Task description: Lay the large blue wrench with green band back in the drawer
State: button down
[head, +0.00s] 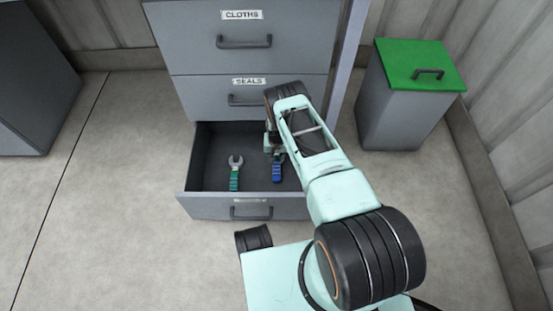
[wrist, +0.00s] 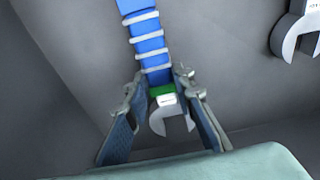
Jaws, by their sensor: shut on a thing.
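The blue wrench (head: 277,172) has a blue ribbed handle, a green band and a grey open jaw. It is inside the open bottom drawer (head: 215,207), in the drawer's right half. My gripper (head: 273,146) reaches down into the drawer from above. In the wrist view its fingers (wrist: 158,92) close on the blue wrench (wrist: 152,45) near the green band, with the jaw end between them. I cannot tell whether the wrench touches the drawer floor. The arm hides part of the drawer's right side.
A green-handled wrench (head: 235,176) lies to the left in the same drawer; its grey jaw (wrist: 290,35) shows at the wrist view's upper right. The CLOTHS drawer (head: 190,30) and SEALS drawer (head: 200,98) above are shut. A green-lidded bin (head: 395,110) stands right.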

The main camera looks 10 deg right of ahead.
aim_at(276, 163)
jog(key=shift+f, duration=0.15)
jog(key=c, duration=1.7)
grip_release()
jog(key=shift+o, duration=0.2)
notch_tip(276, 163, up, 12)
jog(key=s+p, duration=0.1)
jog(key=p, duration=0.4)
jog(key=shift+s+a, duration=0.15)
jog(key=shift+s, duration=0.15)
